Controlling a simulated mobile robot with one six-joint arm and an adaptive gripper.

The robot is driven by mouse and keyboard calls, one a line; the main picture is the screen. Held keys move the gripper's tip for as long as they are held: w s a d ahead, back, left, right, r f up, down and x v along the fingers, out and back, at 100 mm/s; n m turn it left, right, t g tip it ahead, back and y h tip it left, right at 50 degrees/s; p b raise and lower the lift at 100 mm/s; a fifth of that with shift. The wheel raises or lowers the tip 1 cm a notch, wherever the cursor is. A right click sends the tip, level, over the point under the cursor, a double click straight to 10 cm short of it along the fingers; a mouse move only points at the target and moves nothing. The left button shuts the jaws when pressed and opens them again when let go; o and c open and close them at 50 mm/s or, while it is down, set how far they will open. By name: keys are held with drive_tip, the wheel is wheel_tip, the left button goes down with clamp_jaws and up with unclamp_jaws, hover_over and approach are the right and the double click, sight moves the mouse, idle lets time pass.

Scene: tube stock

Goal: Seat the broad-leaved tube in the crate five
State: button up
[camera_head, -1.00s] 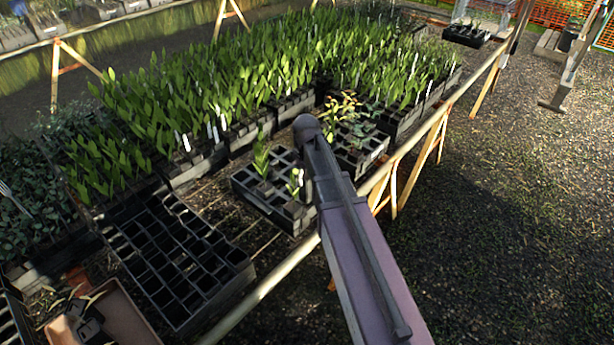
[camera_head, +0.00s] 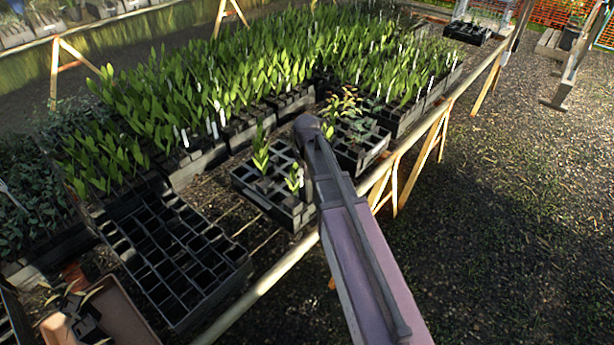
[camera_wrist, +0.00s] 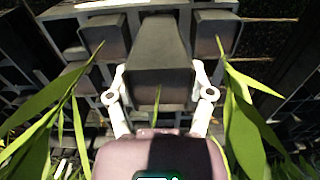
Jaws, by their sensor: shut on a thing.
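In the wrist view, my gripper (camera_wrist: 159,88) is shut on a dark square tube (camera_wrist: 160,62). A narrow green leaf crosses the tube's near face. Broad green leaves hang at both sides of the fingers. In the head view, my arm hides the gripper and the held tube. A small black crate (camera_head: 247,189) with square cells stands just left of my arm's end, with a few broad-leaved green plants (camera_head: 262,157) in it and several cells empty. No number shows on it. I cannot tell from the wrist view whether the held tube is inside a cell.
Other dark tubes (camera_wrist: 105,36) stand close on both sides of the held one. A crate (camera_head: 351,158) with yellowish and bluish plants is right of my arm. An empty celled tray (camera_head: 180,263) lies front left. Dense plant rows fill the bench behind. A rail (camera_head: 262,286) edges the bench.

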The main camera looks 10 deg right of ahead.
sight(306, 193)
drive_tip(key=shift+f+b, duration=3.35)
drive_tip(key=shift+f, duration=0.1)
drive_tip(key=shift+f+b, duration=0.35)
drive_tip(key=shift+f, duration=0.05)
drive_tip(key=o, duration=1.2)
drive_tip(key=shift+o, duration=0.2)
drive_tip(key=shift+s, duration=0.1)
drive_tip(key=shift+r, duration=0.15)
